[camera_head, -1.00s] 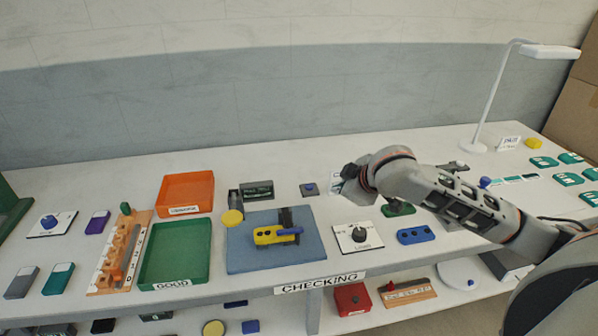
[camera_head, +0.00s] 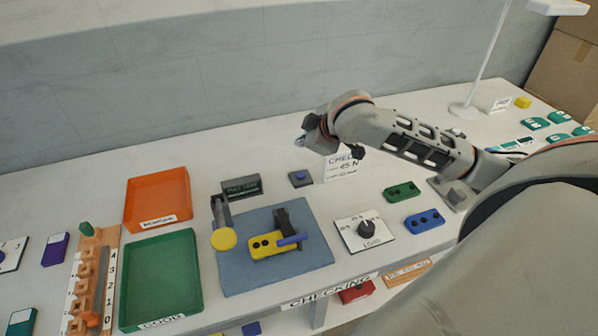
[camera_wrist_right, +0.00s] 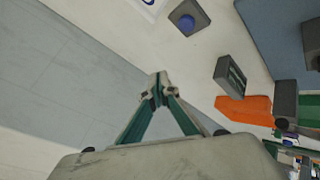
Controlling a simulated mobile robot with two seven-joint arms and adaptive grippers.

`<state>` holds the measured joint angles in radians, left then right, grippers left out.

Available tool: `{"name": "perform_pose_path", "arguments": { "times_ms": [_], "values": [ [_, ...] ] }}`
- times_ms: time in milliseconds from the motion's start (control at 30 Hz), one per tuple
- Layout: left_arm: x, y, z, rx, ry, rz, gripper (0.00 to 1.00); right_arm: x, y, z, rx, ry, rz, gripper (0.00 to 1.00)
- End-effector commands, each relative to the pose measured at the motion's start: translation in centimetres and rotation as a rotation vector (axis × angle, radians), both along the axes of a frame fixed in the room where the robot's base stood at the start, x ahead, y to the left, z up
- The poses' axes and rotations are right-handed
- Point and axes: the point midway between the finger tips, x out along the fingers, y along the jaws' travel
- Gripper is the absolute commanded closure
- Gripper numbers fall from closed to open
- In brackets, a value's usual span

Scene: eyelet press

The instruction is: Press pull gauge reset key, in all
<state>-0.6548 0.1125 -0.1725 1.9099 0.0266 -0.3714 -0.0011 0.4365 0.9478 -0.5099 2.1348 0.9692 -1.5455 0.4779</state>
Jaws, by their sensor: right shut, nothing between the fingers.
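A small grey box with a blue key (camera_head: 300,177) stands on the table behind the blue mat, and it shows at the top of the right wrist view (camera_wrist_right: 187,22). To its left is a dark display box (camera_head: 242,188) with lettering too small to read surely, also in the right wrist view (camera_wrist_right: 230,75). My right gripper (camera_head: 302,141) is beyond and above the blue key in the head view, apart from it. In the right wrist view its fingertips (camera_wrist_right: 157,86) meet with nothing between them. The blue key looks unobstructed. My left gripper is out of view.
The blue mat (camera_head: 230,270) holds a yellow block with a blue lever. A CHECK card (camera_head: 342,165) stands right of the key, under my right arm. A dial plate (camera_head: 364,233), green and blue blocks, and orange and green trays (camera_head: 160,270) are around. The back wall is close behind.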

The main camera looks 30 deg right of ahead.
Motion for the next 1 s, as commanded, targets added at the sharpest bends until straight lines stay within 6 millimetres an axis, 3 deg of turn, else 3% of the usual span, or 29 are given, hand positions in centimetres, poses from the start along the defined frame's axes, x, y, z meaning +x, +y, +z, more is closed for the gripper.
{"name": "perform_pose_path", "arguments": {
  "times_ms": [267,800,1000],
  "values": [
    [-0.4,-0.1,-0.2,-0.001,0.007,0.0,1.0,0.0,0.1,-0.7,0.002,0.003,0.0,1.0],
    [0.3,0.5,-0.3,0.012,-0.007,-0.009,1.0,0.0,0.0,-7.3,0.001,0.001,-0.001,1.0],
    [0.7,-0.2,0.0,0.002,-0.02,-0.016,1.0,0.0,0.0,-8.6,0.001,0.001,0.001,1.0]
  ]
}}
